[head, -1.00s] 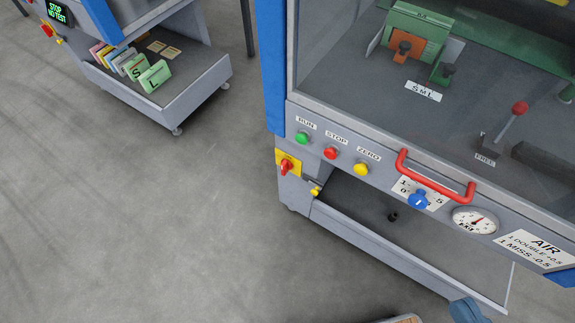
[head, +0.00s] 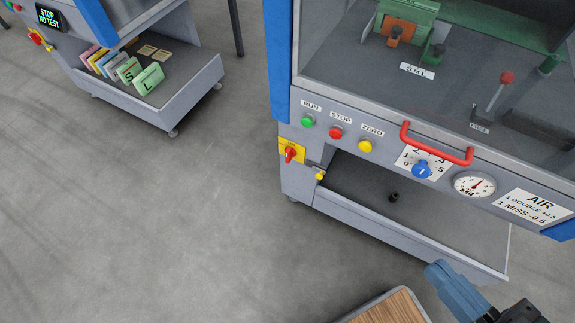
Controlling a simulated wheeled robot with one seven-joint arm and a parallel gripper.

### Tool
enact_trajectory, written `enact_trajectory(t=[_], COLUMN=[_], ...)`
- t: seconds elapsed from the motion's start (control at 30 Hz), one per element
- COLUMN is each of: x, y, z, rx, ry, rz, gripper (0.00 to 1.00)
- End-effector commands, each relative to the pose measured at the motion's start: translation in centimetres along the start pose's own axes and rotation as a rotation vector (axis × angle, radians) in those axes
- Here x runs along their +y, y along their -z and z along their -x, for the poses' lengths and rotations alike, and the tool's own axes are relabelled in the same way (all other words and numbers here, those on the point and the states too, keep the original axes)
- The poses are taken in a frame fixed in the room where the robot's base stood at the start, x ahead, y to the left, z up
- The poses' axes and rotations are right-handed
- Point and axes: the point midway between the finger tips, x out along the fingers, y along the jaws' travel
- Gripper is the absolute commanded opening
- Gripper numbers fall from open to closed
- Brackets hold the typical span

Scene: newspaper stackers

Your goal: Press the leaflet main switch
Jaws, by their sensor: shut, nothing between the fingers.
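Two red rotary switches on yellow plates show, and no label I can read tells which is the leaflet main switch. One switch (head: 290,153) is on the left front of the near machine (head: 310,165), below and left of its green RUN button.
The near machine has green (head: 307,121), red (head: 336,132) and yellow (head: 365,145) buttons, a red handle (head: 436,150), a blue dial (head: 421,170) and a gauge (head: 474,185). A wood-topped board (head: 390,310) is at the bottom edge. Grey floor (head: 180,230) is clear at left.

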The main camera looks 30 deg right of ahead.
Motion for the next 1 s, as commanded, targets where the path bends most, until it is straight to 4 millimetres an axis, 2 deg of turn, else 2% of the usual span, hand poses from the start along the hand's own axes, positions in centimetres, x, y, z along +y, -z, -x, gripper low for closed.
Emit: enact_trajectory(t=[0.13, 0.27, 0.37, 0.5, 0.57, 0.7, 0.8, 0.9, 1.0], x=[0.1, 0.4, 0.9, 1.7, 2.0, 2.8, 3.1, 3.2, 3.3], y=[-1.1, -5.3, -9.9, -16.4, -18.8, -23.8, -26.6, -28.4, -29.6], z=[-0.8, -3.6, -7.4, -14.0, -17.0, -24.2, -29.4, -33.8, -37.1], rx=[0.009, 0.041, 0.08, 0.141, 0.166, 0.224, 0.262, 0.292, 0.315], ry=[0.0, 0.001, 0.003, 0.011, 0.018, 0.034, 0.049, 0.065, 0.077], rz=[-0.027, -0.143, -0.301, -0.567, -0.684, -0.958, -1.148, -1.313, -1.442], gripper=[0.0, 0.0, 0.0, 0.0, 0.0, 0.0, 0.0, 0.0, 0.0])
